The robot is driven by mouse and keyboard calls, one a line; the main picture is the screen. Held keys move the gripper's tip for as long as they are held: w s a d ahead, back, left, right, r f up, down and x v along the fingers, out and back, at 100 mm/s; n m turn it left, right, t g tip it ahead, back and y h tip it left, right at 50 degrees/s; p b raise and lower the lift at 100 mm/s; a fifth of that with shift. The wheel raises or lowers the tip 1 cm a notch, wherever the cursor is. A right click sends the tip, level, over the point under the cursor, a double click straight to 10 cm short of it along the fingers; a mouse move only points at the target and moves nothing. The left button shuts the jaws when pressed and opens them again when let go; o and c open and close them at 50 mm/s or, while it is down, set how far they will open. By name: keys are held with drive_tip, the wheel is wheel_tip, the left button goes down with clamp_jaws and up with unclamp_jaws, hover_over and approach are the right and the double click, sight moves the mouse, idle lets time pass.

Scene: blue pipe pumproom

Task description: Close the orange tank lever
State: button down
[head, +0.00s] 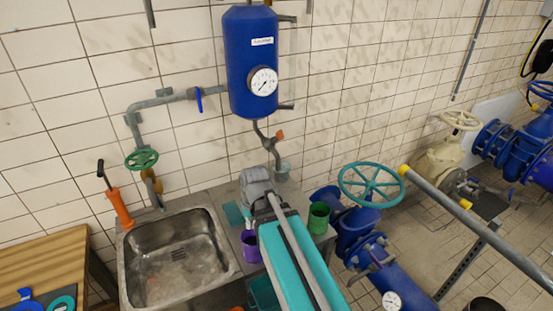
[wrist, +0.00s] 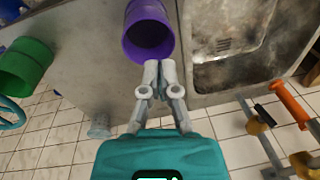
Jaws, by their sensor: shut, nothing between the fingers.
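The orange tank lever (head: 279,135) is a small orange handle on the bent grey pipe under the blue tank (head: 251,60). It shows in the head view and stands out to the right of the pipe. I cannot make it out in the wrist view. My gripper (wrist: 163,68) is shut and empty, with its fingertips together beside the purple cup's rim. In the head view my gripper's teal body (head: 234,214) is over the counter, below and left of the lever and apart from it. My arm hides part of the counter there.
A purple cup (head: 251,247), a green cup (head: 318,218) and a clear cup (head: 283,171) stand on the counter. The sink (head: 178,258) is to the left. A teal handwheel (head: 371,185) on blue piping stands right of the counter. A blue lever (head: 199,99) sits on the upper pipe.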

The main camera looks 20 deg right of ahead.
drive_tip(key=shift+n+g+h, duration=0.3)
drive_tip(key=shift+n+h, duration=0.3)
drive_tip(key=shift+n, duration=0.1)
drive_tip(key=s+a+f, duration=0.1)
drive_tip(key=s+a+f+b, duration=0.1)
drive_tip(key=s, duration=0.1)
drive_tip(key=shift+s+a+f, duration=0.1)
drive_tip(key=shift+s+a, duration=0.05)
drive_tip(key=shift+a, duration=0.05)
drive_tip(key=shift+a, duration=0.1)
